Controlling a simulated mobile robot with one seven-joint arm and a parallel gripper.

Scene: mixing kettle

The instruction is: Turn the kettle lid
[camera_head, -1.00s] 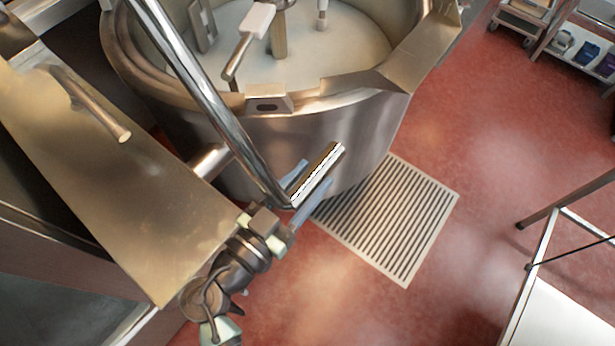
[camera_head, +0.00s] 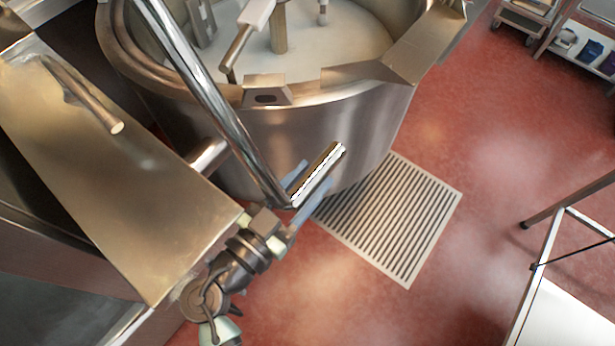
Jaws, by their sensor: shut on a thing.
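The large steel kettle (camera_head: 310,140) stands at the top middle, open at the top. Pale contents (camera_head: 340,35) and mixing paddles (camera_head: 240,45) show inside it. A long shiny bar (camera_head: 205,95) slopes down across the kettle's front and ends in a short cross handle (camera_head: 318,175). I cannot tell how this bar joins the lid, and no lid panel shows clearly. My gripper (camera_head: 297,195) is at the handle's lower left end, with its bluish fingers on both sides of it, shut on it. My wrist reaches up from the bottom.
A steel cabinet (camera_head: 110,190) with a curved tap-like handle (camera_head: 85,95) fills the left, close to my arm. A floor grate (camera_head: 395,225) lies right of the kettle. A white-topped table (camera_head: 565,300) stands at lower right, and shelves (camera_head: 570,45) at upper right. Red floor between is clear.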

